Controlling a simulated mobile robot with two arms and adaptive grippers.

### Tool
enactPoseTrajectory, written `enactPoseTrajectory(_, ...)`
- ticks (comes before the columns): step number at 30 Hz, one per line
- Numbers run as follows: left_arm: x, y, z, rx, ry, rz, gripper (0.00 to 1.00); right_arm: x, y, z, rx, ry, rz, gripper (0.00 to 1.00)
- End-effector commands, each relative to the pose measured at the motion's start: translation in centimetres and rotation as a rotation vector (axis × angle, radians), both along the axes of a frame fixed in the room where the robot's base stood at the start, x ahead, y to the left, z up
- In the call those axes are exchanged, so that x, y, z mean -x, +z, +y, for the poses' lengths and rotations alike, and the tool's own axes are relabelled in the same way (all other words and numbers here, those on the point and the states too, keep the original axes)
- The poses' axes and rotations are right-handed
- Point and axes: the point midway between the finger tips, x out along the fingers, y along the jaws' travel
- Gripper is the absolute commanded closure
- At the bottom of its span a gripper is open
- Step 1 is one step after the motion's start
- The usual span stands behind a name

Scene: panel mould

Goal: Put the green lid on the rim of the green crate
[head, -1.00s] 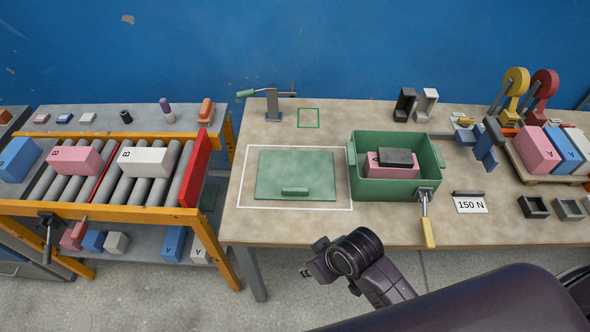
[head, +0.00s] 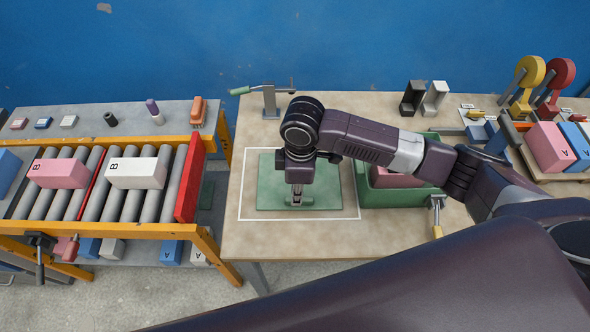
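The green lid (head: 327,198) lies flat on the bench inside a white outlined rectangle, left of the green crate. Its small handle (head: 297,204) is near its front edge. My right gripper (head: 296,196) points down over the lid at the handle; its fingers are small and partly hidden, so I cannot tell whether they have closed on it. The green crate (head: 400,197) stands just right of the lid, largely covered by my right arm. A pink block (head: 393,178) shows inside it. My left gripper is not in view.
A clamp with a green handle (head: 268,100) stands behind the lid. A yellow-handled lever (head: 437,220) sticks out from the crate's front. Black and white holders (head: 412,98) stand behind the crate. A roller conveyor (head: 130,192) is at left.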

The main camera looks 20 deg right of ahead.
Motion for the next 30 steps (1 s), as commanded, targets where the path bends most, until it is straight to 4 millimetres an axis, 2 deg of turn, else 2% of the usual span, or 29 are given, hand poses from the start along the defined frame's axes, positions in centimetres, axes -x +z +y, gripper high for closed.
enactPoseTrajectory(1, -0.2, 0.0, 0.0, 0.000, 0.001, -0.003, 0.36, -0.4, 0.3, -0.8, 0.019, 0.004, 0.003, 0.80)
enactPoseTrajectory(5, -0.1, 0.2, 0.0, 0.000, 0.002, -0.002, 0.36, -0.7, 0.2, -1.6, 0.038, 0.010, 0.015, 0.80)
enactPoseTrajectory(15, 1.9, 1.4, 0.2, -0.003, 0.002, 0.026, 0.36, -0.8, -3.3, -1.5, 0.040, 0.009, 0.019, 0.80)
enactPoseTrajectory(23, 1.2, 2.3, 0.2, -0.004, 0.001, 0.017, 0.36, -1.0, -6.8, -1.3, 0.039, 0.011, 0.015, 0.80)
enactPoseTrajectory(30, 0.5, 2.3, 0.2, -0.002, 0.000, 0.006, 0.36, -1.1, -7.2, -1.3, 0.038, 0.013, 0.013, 0.80)
